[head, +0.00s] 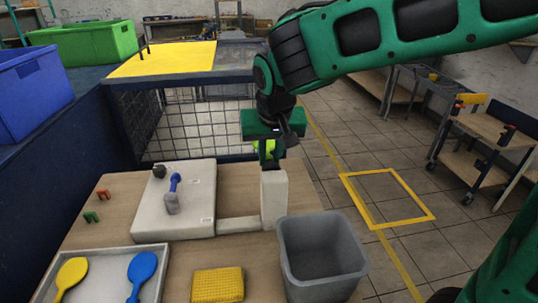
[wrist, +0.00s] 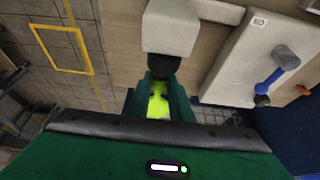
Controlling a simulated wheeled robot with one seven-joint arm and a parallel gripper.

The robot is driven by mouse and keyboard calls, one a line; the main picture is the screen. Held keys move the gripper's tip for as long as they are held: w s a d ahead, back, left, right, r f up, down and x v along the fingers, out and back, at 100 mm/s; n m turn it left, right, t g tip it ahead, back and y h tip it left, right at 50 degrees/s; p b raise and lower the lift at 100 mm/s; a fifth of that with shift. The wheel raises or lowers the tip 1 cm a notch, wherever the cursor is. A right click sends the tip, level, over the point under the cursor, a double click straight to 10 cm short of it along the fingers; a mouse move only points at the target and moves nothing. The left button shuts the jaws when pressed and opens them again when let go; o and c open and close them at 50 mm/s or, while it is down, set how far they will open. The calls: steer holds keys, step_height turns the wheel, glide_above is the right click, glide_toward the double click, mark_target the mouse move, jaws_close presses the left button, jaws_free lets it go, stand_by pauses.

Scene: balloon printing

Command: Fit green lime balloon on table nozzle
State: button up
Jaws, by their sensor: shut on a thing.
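The lime green balloon (head: 266,147) hangs in my gripper (head: 268,153), which is shut on it above the pale post (head: 274,200) at the table's right side. In the wrist view the balloon (wrist: 158,105) shows between the two green fingers (wrist: 160,95). The dark table nozzle (wrist: 163,67) stands out from the post (wrist: 172,27), right at the fingertips. The balloon's mouth lies close to the nozzle, but the fingers hide it. I cannot tell whether it is around the nozzle or only beside it.
A grey bin (head: 322,250) stands right of the post. A grey tray (head: 110,285) holds a yellow balloon (head: 72,271) and a blue balloon (head: 142,268). A yellow pad (head: 217,285) lies in front.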

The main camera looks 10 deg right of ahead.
steer(key=shift+s, duration=0.3)
stand_by(0.5)
steer(key=o, duration=0.9)
steer(key=shift+c, duration=0.2)
steer(key=shift+v, duration=4.5)
